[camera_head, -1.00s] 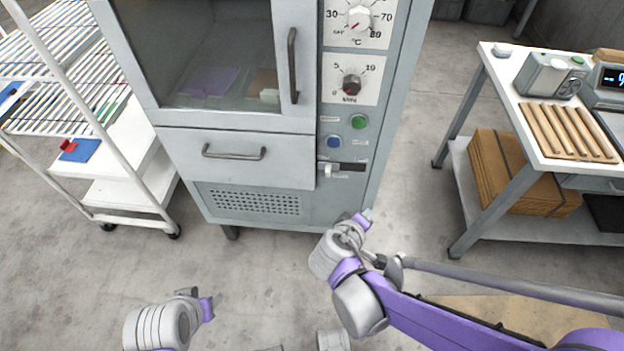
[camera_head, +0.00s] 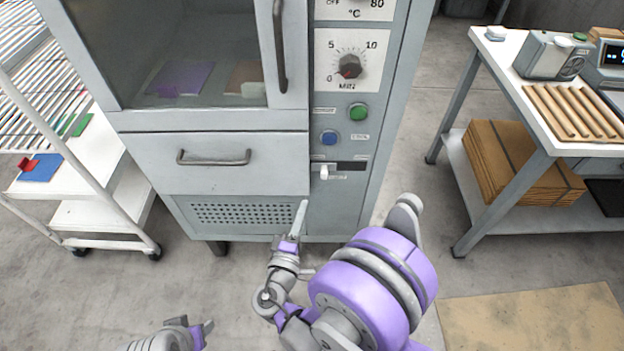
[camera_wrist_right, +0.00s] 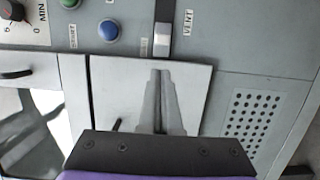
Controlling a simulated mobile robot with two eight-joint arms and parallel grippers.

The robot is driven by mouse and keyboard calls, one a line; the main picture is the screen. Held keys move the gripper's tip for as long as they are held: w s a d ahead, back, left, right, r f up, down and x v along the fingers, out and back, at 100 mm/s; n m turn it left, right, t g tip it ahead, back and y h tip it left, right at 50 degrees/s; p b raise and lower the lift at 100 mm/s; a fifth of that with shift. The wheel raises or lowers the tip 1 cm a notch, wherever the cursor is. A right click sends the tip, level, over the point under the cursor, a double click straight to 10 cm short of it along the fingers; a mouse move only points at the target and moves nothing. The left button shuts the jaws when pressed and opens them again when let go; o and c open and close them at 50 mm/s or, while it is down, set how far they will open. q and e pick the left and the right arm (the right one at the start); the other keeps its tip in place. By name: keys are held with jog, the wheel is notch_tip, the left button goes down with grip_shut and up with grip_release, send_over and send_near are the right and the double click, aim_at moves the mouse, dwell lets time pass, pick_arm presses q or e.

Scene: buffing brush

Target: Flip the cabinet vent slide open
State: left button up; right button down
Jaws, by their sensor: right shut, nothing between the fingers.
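The vent slide (camera_head: 324,172) is a small pale knob at the left end of a dark horizontal slot (camera_head: 352,166) on the grey cabinet's front, below the green and blue buttons. In the right wrist view the knob (camera_wrist_right: 162,42) shows beside the "VENT" label. My right gripper (camera_head: 303,206) is shut and empty, its fingers pointing up towards the cabinet, below and left of the knob. In the right wrist view its fingertips (camera_wrist_right: 157,72) line up with the knob with a small gap in the picture. My left gripper (camera_head: 206,328) is low at the left, its jaws unclear.
A drawer with a handle (camera_head: 213,158) sits left of the slide, with a perforated grille (camera_head: 245,214) below. A white wire rack (camera_head: 100,165) stands at the left. A bench (camera_head: 535,130) with wooden rods stands at the right, with clear floor between.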

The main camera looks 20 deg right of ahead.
jog(key=shift+w, duration=0.1)
pick_arm(q)
jog(key=shift+f+b, duration=0.3)
jog(key=shift+f, duration=0.05)
pick_arm(e)
send_near(317, 167)
jog(key=x, duration=0.5)
jog(key=shift+w+d, duration=0.15)
jog(key=d, duration=0.2)
jog(key=s+d, duration=0.1)
jog(key=d, duration=0.2)
jog(key=s+d, duration=0.1)
jog(key=d, duration=0.2)
jog(key=shift+s+d+b, duration=0.15)
jog(key=shift+s+b, duration=0.1)
jog(key=shift+b, duration=0.05)
pick_arm(q)
jog(key=shift+w+f, duration=0.1)
jog(key=shift+f, duration=0.25)
pick_arm(e)
jog(key=shift+s, duration=0.1)
